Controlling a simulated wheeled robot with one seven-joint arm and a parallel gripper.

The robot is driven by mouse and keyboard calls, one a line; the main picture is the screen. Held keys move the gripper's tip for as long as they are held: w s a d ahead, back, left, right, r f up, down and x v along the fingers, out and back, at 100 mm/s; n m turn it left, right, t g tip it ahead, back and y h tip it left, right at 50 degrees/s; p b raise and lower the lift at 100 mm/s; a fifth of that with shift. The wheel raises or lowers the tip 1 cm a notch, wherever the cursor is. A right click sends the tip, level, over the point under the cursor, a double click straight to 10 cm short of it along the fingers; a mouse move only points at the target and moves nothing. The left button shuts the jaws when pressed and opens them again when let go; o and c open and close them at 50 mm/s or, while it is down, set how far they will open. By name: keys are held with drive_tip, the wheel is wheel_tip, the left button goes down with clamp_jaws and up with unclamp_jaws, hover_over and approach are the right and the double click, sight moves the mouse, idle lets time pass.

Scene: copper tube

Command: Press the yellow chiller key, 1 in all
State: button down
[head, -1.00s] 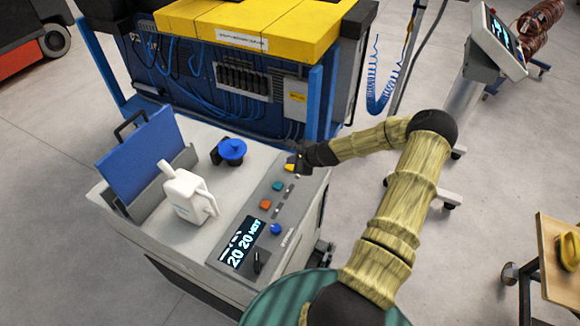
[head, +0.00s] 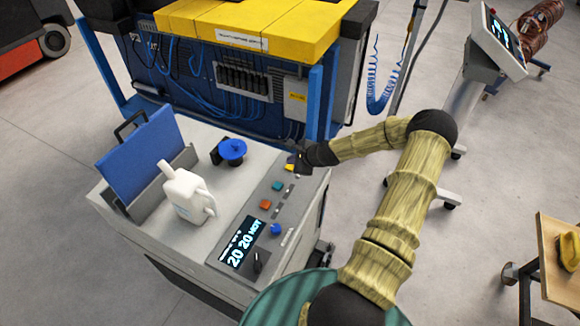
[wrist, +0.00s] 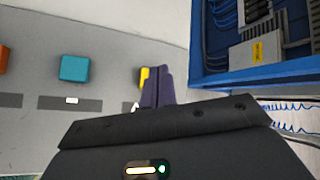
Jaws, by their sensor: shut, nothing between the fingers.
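The yellow key (head: 290,158) is at the far end of the control strip on the grey chiller, partly hidden by my gripper. In the wrist view the yellow key (wrist: 144,75) shows just left of my fingers. My gripper (head: 292,168) is shut and empty, its fingertips over or against the key. The purple-grey fingers (wrist: 157,88) cover the key's right part. I cannot tell whether they touch it or whether it is pushed down. The chiller display (head: 243,242) reads 20 20 HOT.
A teal key (head: 277,186), an orange key (head: 265,204) and a blue knob (head: 276,229) are on the same strip. A white jug (head: 186,196) and a blue cap (head: 232,149) are on the chiller top. The blue machine frame (head: 320,105) stands close behind.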

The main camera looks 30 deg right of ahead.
sight(292, 168)
drive_tip(key=shift+f, duration=0.1)
drive_tip(key=shift+f+b, duration=0.3)
drive_tip(key=shift+b, duration=0.05)
drive_tip(key=shift+f+b, duration=0.35)
drive_tip(key=shift+f, duration=0.05)
idle(0.6)
drive_tip(key=shift+r+p, duration=0.5)
drive_tip(key=shift+r, duration=0.35)
drive_tip(key=shift+r+p, duration=1.65)
drive_tip(key=shift+r, duration=0.85)
